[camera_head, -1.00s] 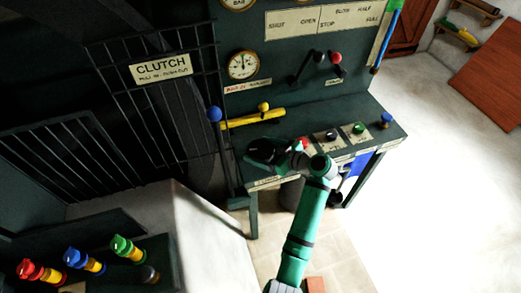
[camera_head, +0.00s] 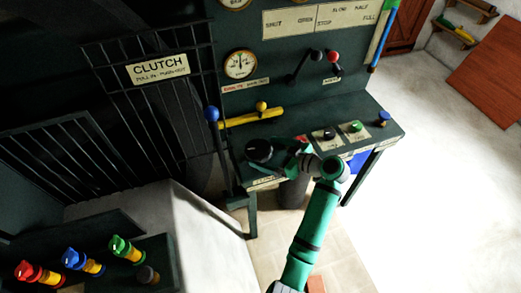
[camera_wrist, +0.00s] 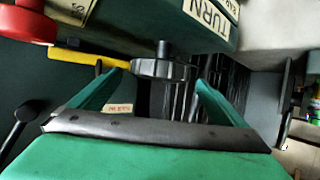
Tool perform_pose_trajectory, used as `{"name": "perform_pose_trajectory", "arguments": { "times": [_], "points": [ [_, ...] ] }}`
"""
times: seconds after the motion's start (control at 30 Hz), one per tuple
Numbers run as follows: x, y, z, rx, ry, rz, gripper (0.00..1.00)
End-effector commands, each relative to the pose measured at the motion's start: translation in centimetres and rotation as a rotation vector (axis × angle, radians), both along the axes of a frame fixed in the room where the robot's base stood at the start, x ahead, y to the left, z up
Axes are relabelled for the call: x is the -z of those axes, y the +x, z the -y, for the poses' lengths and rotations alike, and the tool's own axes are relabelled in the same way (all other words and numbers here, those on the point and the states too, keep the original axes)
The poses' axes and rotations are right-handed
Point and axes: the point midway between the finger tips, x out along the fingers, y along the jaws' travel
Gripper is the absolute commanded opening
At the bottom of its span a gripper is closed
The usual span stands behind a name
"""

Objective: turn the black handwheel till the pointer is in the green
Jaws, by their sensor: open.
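The black handwheel (camera_head: 258,150) sits at the left front of the dark green console. In the wrist view the handwheel (camera_wrist: 163,69) shows edge-on, just ahead of and between my fingertips. My gripper (camera_head: 283,157) is just to the right of the wheel in the head view, with its jaws open. In the wrist view my gripper (camera_wrist: 163,80) has one green finger on each side of the wheel; I cannot tell if either touches it. A round white dial (camera_head: 240,64) with a dark pointer is on the panel above. The pointer's reading and any green zone are too small to tell.
A yellow lever (camera_head: 252,118) and a blue-knobbed lever (camera_head: 212,115) stand near the wheel. Black (camera_head: 329,134) and green (camera_head: 356,127) buttons are to its right. A barred clutch guard (camera_head: 150,95) is at left. The floor at right is clear.

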Motion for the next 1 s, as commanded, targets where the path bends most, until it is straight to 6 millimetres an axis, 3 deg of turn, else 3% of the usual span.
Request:
{"name": "perform_pose_trajectory", "arguments": {
  "times": [0.2, 0.4, 1.0],
  "points": [
    [-1.5, -2.2, 3.0, 0.003, 0.0, 0.0, 0.96],
    [-2.2, -3.3, 4.4, 0.002, 0.001, -0.001, 0.96],
    [-2.4, -3.5, 4.7, 0.0, 0.001, -0.001, 0.96]
  ]
}}
